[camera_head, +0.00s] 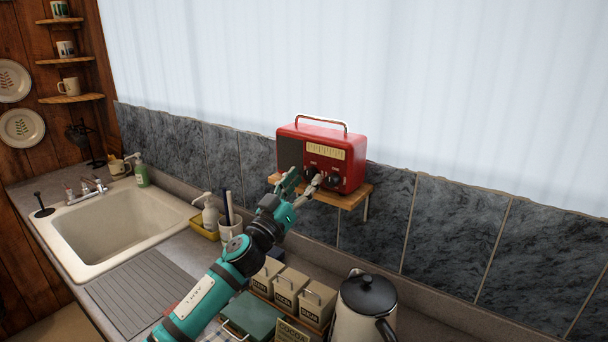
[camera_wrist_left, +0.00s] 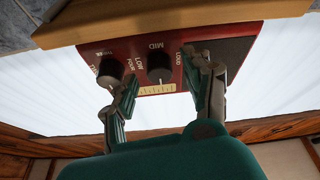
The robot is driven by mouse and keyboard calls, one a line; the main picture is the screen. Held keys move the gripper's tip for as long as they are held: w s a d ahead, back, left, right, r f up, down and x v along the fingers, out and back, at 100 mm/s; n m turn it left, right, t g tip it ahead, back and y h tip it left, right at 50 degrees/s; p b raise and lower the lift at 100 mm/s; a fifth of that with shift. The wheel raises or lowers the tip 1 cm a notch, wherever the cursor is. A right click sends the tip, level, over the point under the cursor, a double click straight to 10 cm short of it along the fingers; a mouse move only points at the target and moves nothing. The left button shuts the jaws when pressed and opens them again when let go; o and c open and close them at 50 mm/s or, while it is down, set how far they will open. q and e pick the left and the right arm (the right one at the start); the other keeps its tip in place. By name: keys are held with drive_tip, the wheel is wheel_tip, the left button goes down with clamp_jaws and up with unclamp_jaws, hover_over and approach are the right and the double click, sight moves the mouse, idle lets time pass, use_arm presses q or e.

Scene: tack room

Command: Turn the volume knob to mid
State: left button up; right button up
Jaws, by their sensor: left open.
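A red radio (camera_head: 345,170) with a cream dial and a silver handle stands on a small wooden shelf (camera_head: 349,199) against the tiled wall. In the left wrist view the radio front appears upside down. It has a dark volume knob (camera_wrist_left: 158,67) with LOW, MID and LOUD around it, and a second dark knob (camera_wrist_left: 109,72) beside it. My left gripper (camera_head: 305,178) is open at the radio's front. In the left wrist view its fingers (camera_wrist_left: 160,72) stand on either side of the volume knob. My right gripper is not in view.
Below the shelf, the counter holds labelled canisters (camera_head: 291,284), a green-lidded box (camera_head: 250,316) and a kettle (camera_head: 364,305). A sink (camera_head: 120,230) with a drainboard (camera_head: 148,290) lies left. Soap bottles and a cup with utensils (camera_head: 230,230) stand between.

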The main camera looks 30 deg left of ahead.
use_arm(q)
drive_tip(key=shift+w+r, duration=0.1)
drive_tip(key=shift+w, duration=0.15)
clamp_jaws()
drive_tip(key=shift+m, duration=0.3)
